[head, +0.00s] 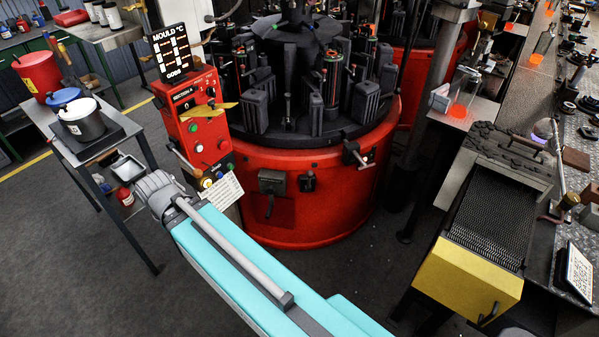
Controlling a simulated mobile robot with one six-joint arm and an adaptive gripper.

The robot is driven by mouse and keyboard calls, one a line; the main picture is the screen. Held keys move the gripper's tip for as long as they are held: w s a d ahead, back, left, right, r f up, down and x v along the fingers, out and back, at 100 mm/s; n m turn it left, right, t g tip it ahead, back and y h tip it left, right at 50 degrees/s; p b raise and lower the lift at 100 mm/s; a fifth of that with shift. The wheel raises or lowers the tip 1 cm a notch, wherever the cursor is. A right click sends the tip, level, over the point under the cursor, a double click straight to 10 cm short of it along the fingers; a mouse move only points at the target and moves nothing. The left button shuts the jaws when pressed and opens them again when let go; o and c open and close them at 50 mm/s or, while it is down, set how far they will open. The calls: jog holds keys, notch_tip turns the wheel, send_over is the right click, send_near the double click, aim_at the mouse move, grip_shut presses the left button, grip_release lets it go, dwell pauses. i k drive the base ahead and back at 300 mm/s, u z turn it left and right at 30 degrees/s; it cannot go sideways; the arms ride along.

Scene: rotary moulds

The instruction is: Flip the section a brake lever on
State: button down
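A red control panel (199,128) labelled SECTION A stands at the left front of a large red round mould machine (325,190). A pale lever-like bar (183,158) sticks out at the panel's lower left. On the drum's front is a dark grey block with a handle pointing down (271,186). Another dark bracket with a pale handle (357,156) is further right. I cannot tell which of these is the section A brake lever, nor read any on or off mark. My gripper is not visible.
A small table (128,130) with a red bucket (38,72) and a dark pot (82,122) stands left of the panel. A yellow-fronted conveyor (468,275) and a cluttered bench are at the right. Dark floor is clear at lower left.

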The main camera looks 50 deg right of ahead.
aim_at(309, 173)
jog(key=u, duration=0.2)
jog(key=k, duration=1.45)
jog(key=z, duration=0.75)
jog(key=i, duration=0.95)
